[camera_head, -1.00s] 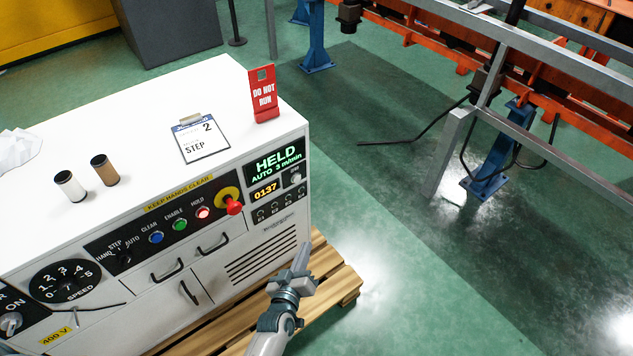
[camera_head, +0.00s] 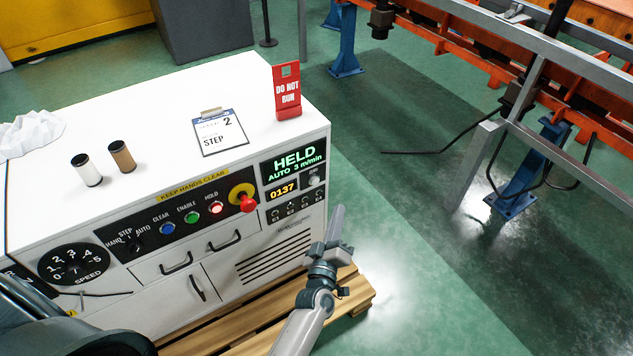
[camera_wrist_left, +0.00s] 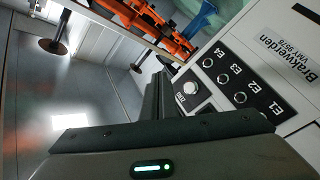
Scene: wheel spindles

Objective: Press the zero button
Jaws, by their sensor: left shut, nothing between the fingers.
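The zero button (camera_head: 314,180) is a pale round knob on the small black panel beside the orange 0137 counter (camera_head: 283,190). In the left wrist view the zero button (camera_wrist_left: 190,88) stands on its black plate, just right of my fingers. My left gripper (camera_head: 338,212) is in front of the cabinet's right end, below and right of the button in the head view. Its fingers are shut and empty, and they also show in the left wrist view (camera_wrist_left: 158,92). No contact with the button shows. My right gripper is not in view.
The white cabinet (camera_head: 130,210) has a red stop knob (camera_head: 247,204), several colored buttons and a green HELD display (camera_head: 295,162). Sockets E1 to E4 (camera_wrist_left: 230,80) sit near the button. A red DO NOT RUN sign (camera_head: 288,95) stands on top.

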